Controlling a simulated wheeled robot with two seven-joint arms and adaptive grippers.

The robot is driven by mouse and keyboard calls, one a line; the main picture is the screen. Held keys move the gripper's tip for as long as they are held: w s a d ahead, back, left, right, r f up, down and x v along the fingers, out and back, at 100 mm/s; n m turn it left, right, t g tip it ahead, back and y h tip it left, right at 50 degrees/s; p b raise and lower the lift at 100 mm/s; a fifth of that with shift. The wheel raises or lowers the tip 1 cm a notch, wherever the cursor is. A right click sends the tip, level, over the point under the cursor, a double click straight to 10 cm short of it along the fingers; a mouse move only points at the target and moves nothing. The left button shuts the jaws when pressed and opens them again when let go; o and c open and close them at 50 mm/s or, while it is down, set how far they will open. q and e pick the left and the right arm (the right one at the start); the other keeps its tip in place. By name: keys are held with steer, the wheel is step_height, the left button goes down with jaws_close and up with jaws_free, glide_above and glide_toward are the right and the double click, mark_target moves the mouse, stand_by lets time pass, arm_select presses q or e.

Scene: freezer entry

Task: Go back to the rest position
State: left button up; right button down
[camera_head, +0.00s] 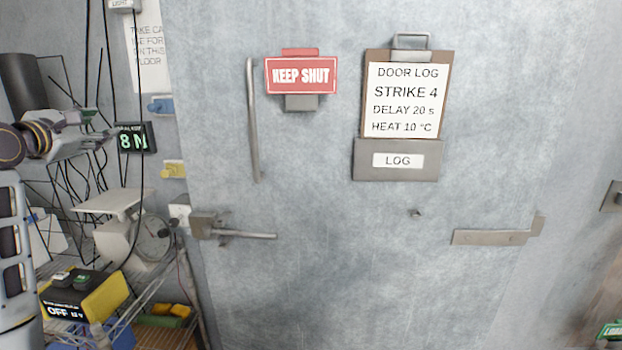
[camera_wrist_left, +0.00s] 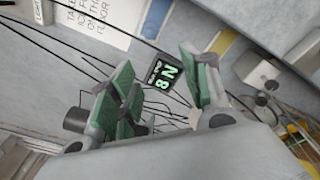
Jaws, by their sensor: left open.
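My left gripper (camera_head: 98,130) is raised at the left of the head view, in front of the wall beside the large grey door (camera_head: 340,270). Its fingers point right, towards a small dark display reading "8 N" (camera_head: 133,138). In the left wrist view the fingers of the left gripper (camera_wrist_left: 157,62) stand apart with green pads. Nothing is held between them. The display (camera_wrist_left: 165,76) shows in the gap beyond the fingers. My right gripper is not in view.
The door has a lever handle (camera_head: 240,234), a vertical pull bar (camera_head: 253,120), a "KEEP SHUT" sign (camera_head: 301,75) and a door log (camera_head: 404,100). A wire shelf with a dial scale (camera_head: 135,240) and a yellow-black box (camera_head: 85,293) stands below the left arm. Dark cables hang near the gripper.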

arm_select(q)
steer(key=s+d+f+m+g, duration=0.15)
steer(key=d+f+m, duration=0.35)
steer(key=f, duration=0.8)
steer(key=s+d+f+m+g, duration=0.1)
steer(key=d+f+m+g, duration=0.3)
steer(key=f, duration=0.8)
steer(key=s+d+f+m+g, duration=0.2)
steer(key=d+f+m, duration=0.35)
steer(key=f, duration=0.75)
steer(key=s+d+f+m+g, duration=0.2)
steer(key=s+d+f+m, duration=0.25)
steer(key=s+f, duration=0.35)
steer(key=s+d+f+m+g, duration=0.2)
steer(key=s+d+f+m, duration=0.4)
steer(key=s, duration=0.5)
steer(key=s+d+f+m+g, duration=0.3)
steer(key=s+f+m, duration=0.1)
steer(key=s+f, duration=0.75)
steer(key=f, duration=3)
steer(key=s+a+f+g, duration=0.1)
steer(key=s+a+f, duration=0.1)
steer(key=s+f, duration=0.7)
steer(key=s+a+f+g, duration=0.1)
steer(key=s+a+f, duration=0.1)
steer(key=s+f, duration=0.8)
steer(key=s, duration=0.3)
steer(key=shift+s+a+f+h, duration=0.2)
steer(key=shift+f+h, duration=0.05)
steer(key=shift+h, duration=0.05)
